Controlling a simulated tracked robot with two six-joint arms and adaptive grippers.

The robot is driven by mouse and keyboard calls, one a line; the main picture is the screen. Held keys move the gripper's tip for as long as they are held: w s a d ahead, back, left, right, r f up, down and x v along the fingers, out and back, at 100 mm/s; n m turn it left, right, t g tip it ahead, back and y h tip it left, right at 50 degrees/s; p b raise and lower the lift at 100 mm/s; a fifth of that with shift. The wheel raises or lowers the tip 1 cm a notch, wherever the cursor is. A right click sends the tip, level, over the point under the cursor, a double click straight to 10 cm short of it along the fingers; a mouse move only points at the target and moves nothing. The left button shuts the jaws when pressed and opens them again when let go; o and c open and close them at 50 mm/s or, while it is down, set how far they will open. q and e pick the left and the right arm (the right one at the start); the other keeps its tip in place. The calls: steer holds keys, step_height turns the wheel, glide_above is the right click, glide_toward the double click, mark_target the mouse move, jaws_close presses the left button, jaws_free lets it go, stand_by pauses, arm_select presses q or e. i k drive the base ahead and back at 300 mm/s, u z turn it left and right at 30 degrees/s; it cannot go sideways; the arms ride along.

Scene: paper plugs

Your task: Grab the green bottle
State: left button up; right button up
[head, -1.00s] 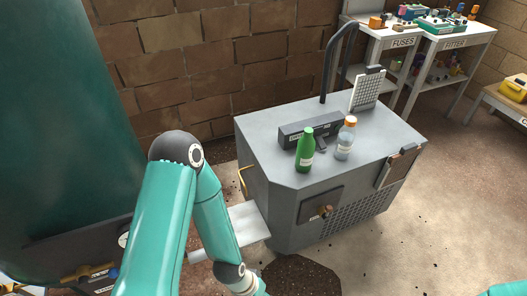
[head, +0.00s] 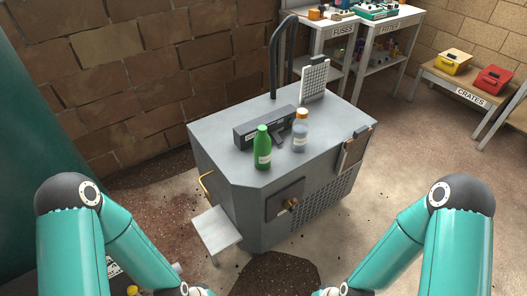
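The green bottle (head: 262,149) stands upright on the top of a grey cabinet (head: 218,158), near its front left corner. It has a white label and a green cap. A clear bottle with an orange cap (head: 300,132) stands just to its right, a small gap apart. My two teal arms come in from the lower left and lower right, well in front of the cabinet. Both grippers lie below the bottom edge of the picture, so their fingers are hidden.
A dark grey box (head: 264,127) lies right behind the bottles. A white grid panel (head: 314,80) stands at the cabinet's back. A small light shelf (head: 216,232) juts from its left side. Benches marked FUSES and FITTER, and yellow (head: 454,61) and red (head: 494,79) crates, are further off.

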mark_target(262, 142)
steer(key=u, duration=0.05)
steer(key=i, duration=1)
steer(key=z, duration=0.1)
